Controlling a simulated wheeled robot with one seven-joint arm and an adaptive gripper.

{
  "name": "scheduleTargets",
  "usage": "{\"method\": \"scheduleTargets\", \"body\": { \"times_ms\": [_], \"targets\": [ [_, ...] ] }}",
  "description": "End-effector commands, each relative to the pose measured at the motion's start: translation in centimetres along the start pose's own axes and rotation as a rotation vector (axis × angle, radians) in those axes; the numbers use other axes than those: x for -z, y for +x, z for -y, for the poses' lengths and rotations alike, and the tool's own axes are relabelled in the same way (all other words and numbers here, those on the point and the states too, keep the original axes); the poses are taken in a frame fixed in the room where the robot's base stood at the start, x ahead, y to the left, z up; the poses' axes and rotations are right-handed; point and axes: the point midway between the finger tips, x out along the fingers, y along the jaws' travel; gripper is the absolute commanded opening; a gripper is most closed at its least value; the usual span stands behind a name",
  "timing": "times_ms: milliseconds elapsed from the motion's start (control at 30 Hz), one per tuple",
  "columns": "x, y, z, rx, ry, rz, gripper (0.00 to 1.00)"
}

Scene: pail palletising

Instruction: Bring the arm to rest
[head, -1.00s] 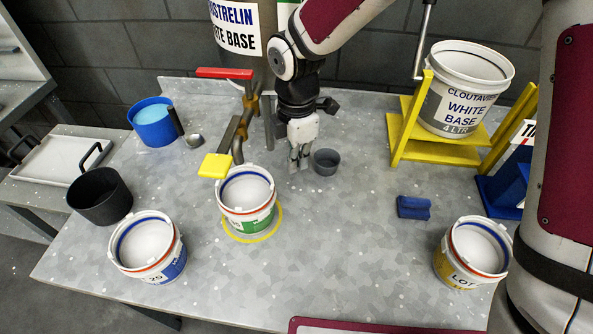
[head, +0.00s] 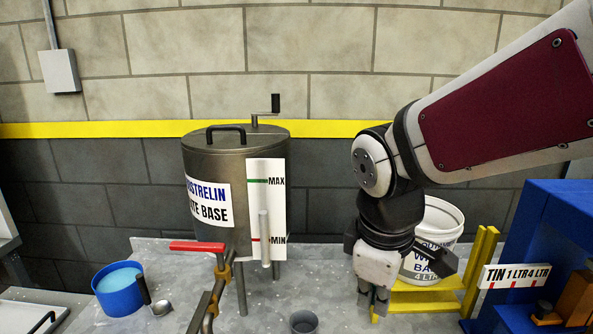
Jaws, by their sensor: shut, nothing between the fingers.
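My gripper (head: 374,298) points straight down with its fingers together and nothing held. It hangs in front of the yellow stand (head: 425,301) and the white base pail (head: 436,240), hiding the left part of both. My arm reaches in from the upper right of the head view. Whether the fingertips clear the worktop behind them is hard to judge.
A steel tank (head: 214,150) with a red-handled tap (head: 197,247) stands left of my gripper. A blue tub (head: 118,290) and a ladle (head: 160,309) are further left. A small grey cup (head: 303,322) is at the bottom edge. A blue tin stand (head: 555,235) rises at the right.

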Motion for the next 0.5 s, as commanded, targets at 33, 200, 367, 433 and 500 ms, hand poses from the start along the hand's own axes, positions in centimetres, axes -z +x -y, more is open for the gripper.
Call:
{"method": "scheduleTargets", "body": {
  "times_ms": [33,200,367,433,500],
  "targets": [
    [-1.8,-1.4,0.2,-0.02,0.105,-0.014,0.0],
    [-7.0,-4.3,1.8,-0.045,0.464,-0.063,0.0],
    [-10.8,-6.0,3.9,-0.044,0.764,-0.125,0.0],
    [-11.9,-6.3,4.7,-0.039,0.864,-0.149,0.0],
    [-12.6,-6.5,5.4,-0.032,0.94,-0.168,0.0]
  ]
}}
